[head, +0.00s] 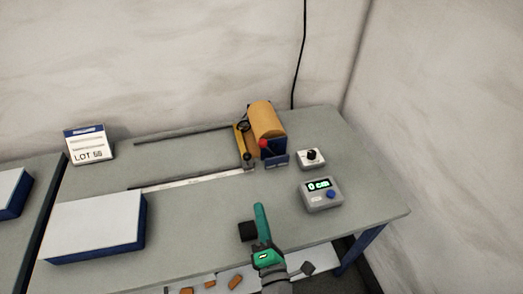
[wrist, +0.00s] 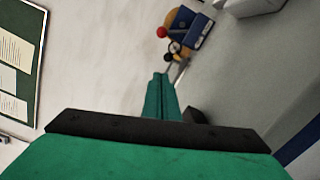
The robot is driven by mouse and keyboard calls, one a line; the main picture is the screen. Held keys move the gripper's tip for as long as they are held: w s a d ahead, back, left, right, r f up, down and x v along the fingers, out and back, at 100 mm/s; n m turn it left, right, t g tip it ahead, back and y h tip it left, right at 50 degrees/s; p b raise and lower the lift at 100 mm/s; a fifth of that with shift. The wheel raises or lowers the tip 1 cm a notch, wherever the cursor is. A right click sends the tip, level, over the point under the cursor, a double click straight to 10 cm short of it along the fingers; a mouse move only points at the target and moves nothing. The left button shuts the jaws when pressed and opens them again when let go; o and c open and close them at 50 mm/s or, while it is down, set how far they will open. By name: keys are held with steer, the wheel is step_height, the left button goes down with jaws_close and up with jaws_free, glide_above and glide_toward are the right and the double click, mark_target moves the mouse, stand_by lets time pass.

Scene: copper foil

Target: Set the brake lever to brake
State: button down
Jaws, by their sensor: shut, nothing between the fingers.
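The brake lever (head: 264,145) shows a red ball knob at the front of the copper foil roll (head: 267,121), beside a dark blue plate with a label too small to read. In the wrist view the red knob (wrist: 162,32) is near the top, left of the blue plate (wrist: 194,28). I cannot tell which setting the lever is at. My green gripper (head: 259,222) is shut and empty, over the near part of the table, in front of the roll and apart from the lever. Its fingers (wrist: 160,80) show together in the wrist view.
A grey counter box (head: 321,195) reading 0 cm and a white knob box (head: 311,158) stand to the right. A ruler strip (head: 190,181) runs left from the roll. A white-topped blue block (head: 95,223) and a LOT sign (head: 89,144) are left. Walls close the back and right.

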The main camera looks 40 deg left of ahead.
mark_target(269, 150)
steer(key=shift+s+a, duration=0.1)
steer(key=shift+s, duration=0.25)
steer(key=shift+w+a, duration=0.3)
steer(key=shift+a, duration=0.2)
steer(key=x, duration=1.8)
steer(key=shift+w+a, duration=0.1)
steer(key=shift+w, duration=0.25)
steer(key=shift+w+d+r, duration=0.2)
steer(key=shift+w+d, duration=0.1)
steer(key=shift+w, duration=0.3)
steer(key=shift+w+d+r, duration=0.2)
steer(key=shift+w+d, duration=0.05)
steer(key=shift+w, duration=0.3)
steer(key=shift+w+d+r, duration=0.2)
steer(key=shift+w+d, duration=0.1)
steer(key=shift+w, duration=0.3)
